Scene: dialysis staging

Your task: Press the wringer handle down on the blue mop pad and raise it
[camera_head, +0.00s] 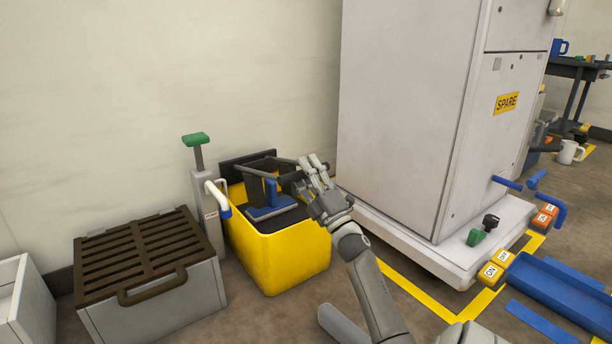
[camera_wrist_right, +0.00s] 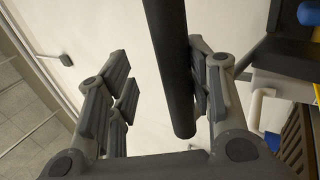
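The yellow mop bucket (camera_head: 292,258) stands on the floor with a dark wringer on top. The blue mop pad (camera_head: 268,211) lies in the wringer. The wringer handle (camera_head: 287,178) is a dark bar reaching toward my right gripper (camera_head: 312,172), which partly hides its end. In the right wrist view the black handle bar (camera_wrist_right: 168,70) passes between the fingers of my right gripper (camera_wrist_right: 160,95). The fingers are spread wide, with the bar nearer the right-hand finger and a clear gap on the left. Whether that finger touches the bar I cannot tell. My left gripper is out of view.
A grey bin with a brown slatted lid (camera_head: 145,250) and a post with a green top (camera_head: 196,140) stand left of the bucket. The large white SPARE cabinet (camera_head: 405,120) stands close on the right. A blue tray (camera_head: 570,290) lies at the far right.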

